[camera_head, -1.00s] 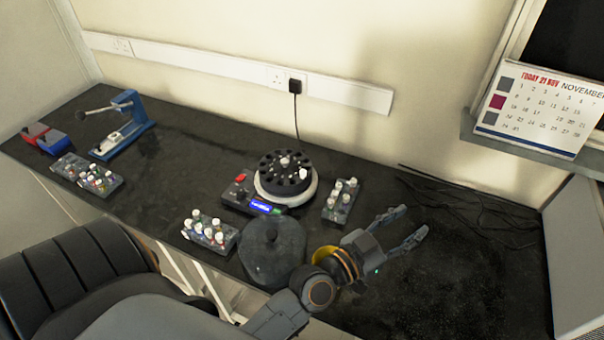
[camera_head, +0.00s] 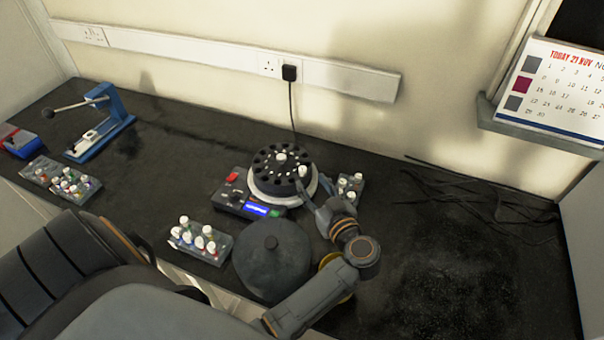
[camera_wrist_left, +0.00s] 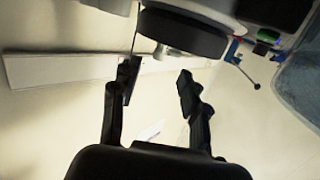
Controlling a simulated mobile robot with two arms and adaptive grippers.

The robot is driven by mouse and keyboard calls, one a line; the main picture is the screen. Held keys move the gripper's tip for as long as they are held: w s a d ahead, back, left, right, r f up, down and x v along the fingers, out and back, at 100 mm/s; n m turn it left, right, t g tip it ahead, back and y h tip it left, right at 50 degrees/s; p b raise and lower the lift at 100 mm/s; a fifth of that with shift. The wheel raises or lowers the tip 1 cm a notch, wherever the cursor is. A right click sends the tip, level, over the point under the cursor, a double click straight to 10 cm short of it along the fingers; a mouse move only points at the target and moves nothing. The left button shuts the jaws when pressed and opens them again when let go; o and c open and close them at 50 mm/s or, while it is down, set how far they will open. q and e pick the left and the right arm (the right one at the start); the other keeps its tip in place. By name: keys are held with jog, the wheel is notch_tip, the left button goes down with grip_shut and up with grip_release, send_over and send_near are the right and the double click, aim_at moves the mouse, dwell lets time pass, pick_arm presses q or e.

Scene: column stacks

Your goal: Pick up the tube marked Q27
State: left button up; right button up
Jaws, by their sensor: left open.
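No tube marking is readable, so I cannot tell which tube is Q27. White-capped tubes stand in a small rack (camera_head: 350,186) right of the centrifuge (camera_head: 283,178), partly hidden by my left gripper. More tubes stand in a front rack (camera_head: 201,241) and a far-left rack (camera_head: 62,178). A white cap (camera_head: 302,171) shows at the right of the centrifuge's black rotor, another piece at its middle. My left gripper (camera_head: 325,198) is open and empty, at the centrifuge's right front edge. In the left wrist view its fingers (camera_wrist_left: 157,72) are apart below the dark rotor (camera_wrist_left: 185,32). My right gripper is not in view.
A dark round lid (camera_head: 271,258) lies in front of the centrifuge, close to my left arm. A blue press (camera_head: 101,125) stands at the back left. Cables (camera_head: 475,195) lie at the right. The bench at the right front is clear. A chair (camera_head: 75,265) stands in front.

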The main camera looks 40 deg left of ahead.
aim_at(304, 171)
pick_arm(q)
jog(key=p+x, duration=0.1)
jog(key=x, duration=0.4)
jog(key=shift+w+a, duration=0.25)
jog(key=shift+a, duration=0.1)
jog(key=shift+r, duration=0.1)
jog(key=c, duration=0.8)
